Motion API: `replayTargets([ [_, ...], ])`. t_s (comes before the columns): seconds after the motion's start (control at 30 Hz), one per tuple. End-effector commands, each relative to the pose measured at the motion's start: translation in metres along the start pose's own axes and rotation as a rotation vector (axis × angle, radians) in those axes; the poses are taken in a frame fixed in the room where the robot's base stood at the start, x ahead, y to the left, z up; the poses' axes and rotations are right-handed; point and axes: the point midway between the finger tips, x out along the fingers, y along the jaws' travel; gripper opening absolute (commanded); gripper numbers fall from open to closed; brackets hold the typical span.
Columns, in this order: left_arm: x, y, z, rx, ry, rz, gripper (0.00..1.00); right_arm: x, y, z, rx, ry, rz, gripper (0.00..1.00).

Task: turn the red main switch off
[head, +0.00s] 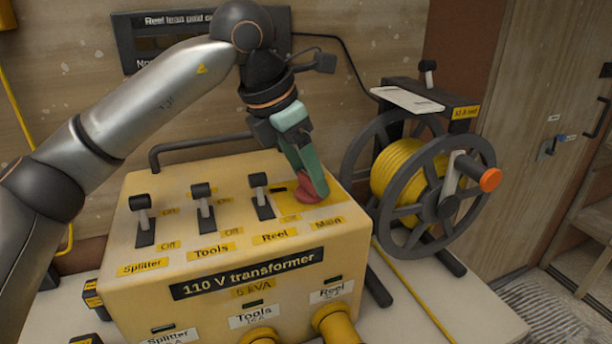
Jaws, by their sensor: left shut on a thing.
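The yellow 110 V transformer box (230,240) stands on a pale bench. The red main switch (306,194) sits at the right of its top panel, above the label "Main". My left gripper (312,188) reaches down onto it, with green fingers shut on the red switch. The fingers hide part of the switch, so I cannot tell which position it points to. Three black levers stand in slots to its left, labelled Splitter (142,215), Tools (204,203) and Reel (262,191). My right gripper does not show.
A cable reel (425,185) with yellow cable and an orange knob stands close to the right of the box. A grey handle bar (200,143) runs behind the panel. Yellow sockets (335,322) stick out in front. A labelled board (150,45) hangs on the wall behind.

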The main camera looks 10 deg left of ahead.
Motion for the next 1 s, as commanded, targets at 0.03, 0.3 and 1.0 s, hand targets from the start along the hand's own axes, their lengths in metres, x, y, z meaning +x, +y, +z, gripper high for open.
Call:
replayTargets([
  [0.03, 0.001, -0.001, 0.0, -0.039, -0.002, 0.021, 0.12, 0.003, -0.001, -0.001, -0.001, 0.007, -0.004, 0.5],
  [0.3, 0.0, -0.002, 0.0, -0.268, -0.003, 0.115, 0.12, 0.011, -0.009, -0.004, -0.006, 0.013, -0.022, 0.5],
  [1.0, -0.001, -0.003, 0.001, -0.57, -0.001, 0.237, 0.12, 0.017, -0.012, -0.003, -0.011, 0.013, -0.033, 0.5],
])
